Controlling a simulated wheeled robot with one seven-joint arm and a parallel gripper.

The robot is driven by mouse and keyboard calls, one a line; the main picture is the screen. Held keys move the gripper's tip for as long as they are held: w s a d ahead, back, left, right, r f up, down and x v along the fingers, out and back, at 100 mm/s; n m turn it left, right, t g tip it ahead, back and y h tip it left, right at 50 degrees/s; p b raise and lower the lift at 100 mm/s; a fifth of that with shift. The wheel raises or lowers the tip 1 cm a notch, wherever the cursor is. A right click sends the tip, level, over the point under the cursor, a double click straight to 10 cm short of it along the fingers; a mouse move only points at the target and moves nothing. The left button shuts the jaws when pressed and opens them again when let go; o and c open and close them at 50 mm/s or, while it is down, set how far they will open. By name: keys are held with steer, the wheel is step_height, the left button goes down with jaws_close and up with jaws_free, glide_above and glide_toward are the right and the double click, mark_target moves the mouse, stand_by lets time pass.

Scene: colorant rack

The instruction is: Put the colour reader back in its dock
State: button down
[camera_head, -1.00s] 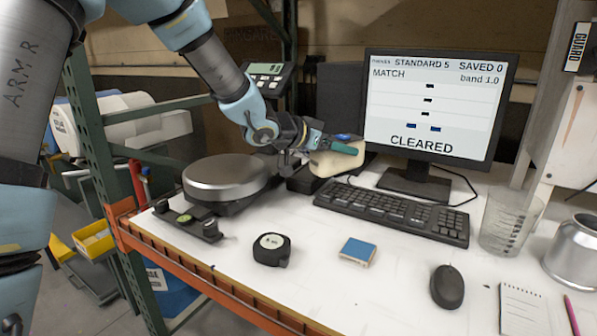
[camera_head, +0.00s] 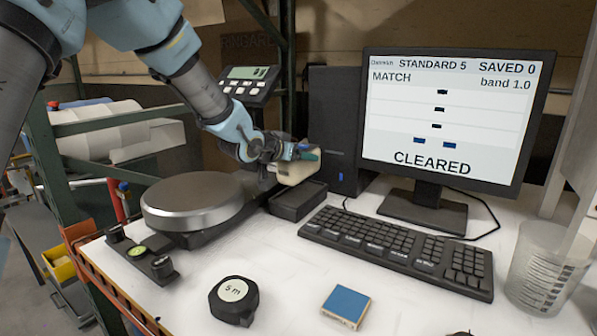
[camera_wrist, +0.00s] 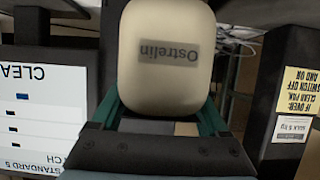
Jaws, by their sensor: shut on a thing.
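The colour reader is a cream, rounded block (camera_head: 296,173) in the head view, beside the computer. My gripper (camera_head: 302,155) is shut on it, with green fingers along its sides. In the wrist view the cream reader (camera_wrist: 166,75) fills the upper middle, its label "Ostrelin" upside down, between the gripper's fingers (camera_wrist: 165,105). A low black open tray (camera_head: 297,209), apparently the dock, sits on the bench just below and in front of the reader. The reader appears raised above it; the exact gap is unclear.
A round silver scale pan (camera_head: 197,200) stands left of the tray. The keyboard (camera_head: 397,247) and monitor (camera_head: 445,115) are to the right; a dark computer tower (camera_head: 337,125) stands behind. A tape measure (camera_head: 233,299) and blue-topped block (camera_head: 346,305) lie in front.

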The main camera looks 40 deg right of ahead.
mark_target(284, 167)
steer(key=shift+s+f+p, duration=0.1)
steer(key=shift+f+p, duration=0.25)
steer(key=shift+f, duration=1.55)
steer(key=shift+f, duration=0.2)
jaws_free()
steer(key=shift+r, duration=0.2)
steer(key=b+v, duration=0.2)
steer(key=v, duration=1)
steer(key=shift+f, duration=0.15)
